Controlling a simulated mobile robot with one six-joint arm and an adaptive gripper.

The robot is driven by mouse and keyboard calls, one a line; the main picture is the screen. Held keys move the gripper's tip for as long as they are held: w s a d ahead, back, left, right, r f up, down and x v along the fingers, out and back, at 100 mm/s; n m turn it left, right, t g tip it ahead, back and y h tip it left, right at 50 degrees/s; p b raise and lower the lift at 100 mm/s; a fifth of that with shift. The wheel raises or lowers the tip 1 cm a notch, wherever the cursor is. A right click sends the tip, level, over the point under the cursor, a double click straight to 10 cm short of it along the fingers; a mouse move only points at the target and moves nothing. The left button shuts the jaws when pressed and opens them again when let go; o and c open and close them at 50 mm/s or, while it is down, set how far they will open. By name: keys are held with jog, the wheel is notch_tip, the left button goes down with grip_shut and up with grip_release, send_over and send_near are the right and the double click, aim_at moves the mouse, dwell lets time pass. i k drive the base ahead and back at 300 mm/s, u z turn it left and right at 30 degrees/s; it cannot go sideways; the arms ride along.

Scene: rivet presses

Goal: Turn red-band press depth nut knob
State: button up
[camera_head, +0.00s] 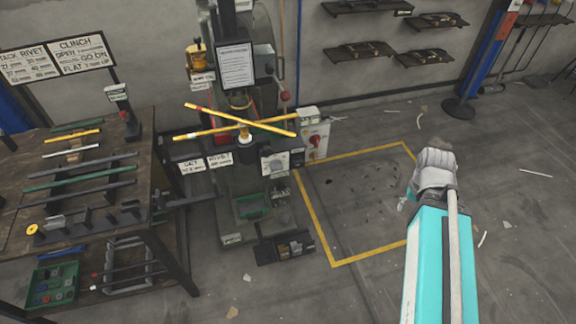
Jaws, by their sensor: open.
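A dark rivet press (240,190) stands at the centre, with reddish parts (222,92) on its column behind a white notice (236,66). I cannot make out a clear red band or surely pick out the depth nut knob. Two yellow bars (272,124) cross in front of the press, over a small brass-coloured and white part (245,138). A lever with a red ball (285,96) is at its right. My teal arm rises at lower right, well apart from the press. Its far end is a pale grey joint; my gripper's fingers do not show.
A workbench (20,200) with bars and small parts stands at left, a green bin (52,285) below. A grey box with a red switch (316,142) is right of the press. A blue post (490,60) stands at upper right.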

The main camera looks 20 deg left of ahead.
aim_at(275, 164)
jog(key=z, duration=0.2)
jog(key=k, duration=1.25)
jog(key=u, duration=1.3)
jog(key=i, duration=0.8)
jog(key=u, duration=0.05)
